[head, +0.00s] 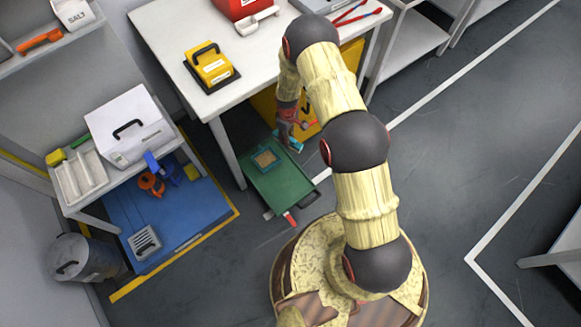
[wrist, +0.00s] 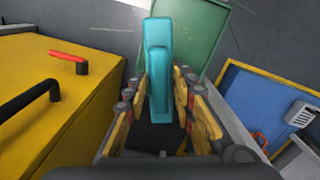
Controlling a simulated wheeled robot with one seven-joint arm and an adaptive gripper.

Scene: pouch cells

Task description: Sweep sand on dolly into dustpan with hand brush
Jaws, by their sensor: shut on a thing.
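My gripper (head: 288,122) is shut on a teal hand brush (head: 291,141), held by its handle just beyond the far right edge of the green dolly (head: 284,187). In the wrist view the brush (wrist: 159,60) stands between my gripper's orange-padded fingers (wrist: 159,92), and part of the green dolly (wrist: 212,35) shows behind it. A small teal piece with a tan patch (head: 265,158) lies on the far part of the dolly. It may be the dustpan and sand, but it is too small to tell them apart. The brush's bristles are not clear.
A white table (head: 185,40) stands over the far side, with a yellow cabinet (head: 268,108) beneath it close by my gripper. The table leg (head: 226,152) is left of the dolly. A blue platform (head: 170,215) lies at left.

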